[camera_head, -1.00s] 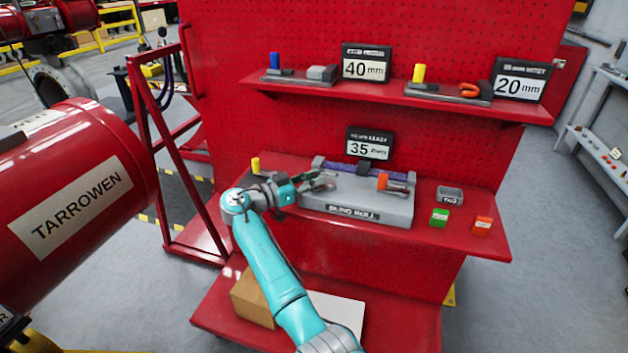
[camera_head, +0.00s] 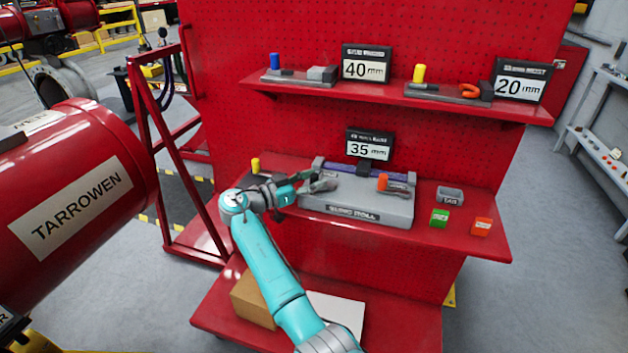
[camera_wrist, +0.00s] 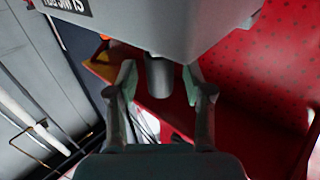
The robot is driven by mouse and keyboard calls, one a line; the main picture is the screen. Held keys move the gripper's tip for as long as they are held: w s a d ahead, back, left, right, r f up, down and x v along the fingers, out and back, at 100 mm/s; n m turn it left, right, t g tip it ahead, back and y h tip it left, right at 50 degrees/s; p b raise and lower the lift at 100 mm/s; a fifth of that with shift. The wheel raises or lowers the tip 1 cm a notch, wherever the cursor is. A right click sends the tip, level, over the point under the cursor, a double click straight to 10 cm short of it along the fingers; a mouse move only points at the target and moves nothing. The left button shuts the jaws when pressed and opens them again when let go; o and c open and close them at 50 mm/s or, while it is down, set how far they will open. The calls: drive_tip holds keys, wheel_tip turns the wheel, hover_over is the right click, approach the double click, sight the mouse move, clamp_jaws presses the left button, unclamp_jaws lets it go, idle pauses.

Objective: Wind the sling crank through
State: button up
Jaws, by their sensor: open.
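The sling roll is a grey block (camera_head: 357,202) on the middle shelf, with a purple sling (camera_head: 345,168) along its back. An orange piece (camera_head: 383,182) stands on its right part. A yellow knob (camera_head: 255,165) shows at the left behind my wrist; whether it belongs to the crank cannot be told. My gripper (camera_head: 322,182) is open at the block's left end. In the wrist view the block (camera_wrist: 175,22) fills the top, its label upside down. A grey cylinder (camera_wrist: 160,76) lies between my open fingers (camera_wrist: 159,82), with gaps at both sides. The crank arm is not clearly seen.
A 35 mm sign (camera_head: 369,146) stands behind the block. A small grey tray (camera_head: 449,196), a green box (camera_head: 439,217) and an orange box (camera_head: 481,226) sit to the right. The upper shelf (camera_head: 400,97) overhangs with similar devices. A red drum (camera_head: 75,185) is at the left.

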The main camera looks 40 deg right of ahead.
drive_tip(key=a, duration=1.1)
drive_tip(key=shift+w+a, duration=0.25)
drive_tip(key=shift+w, duration=0.1)
drive_tip(key=shift+f, duration=0.1)
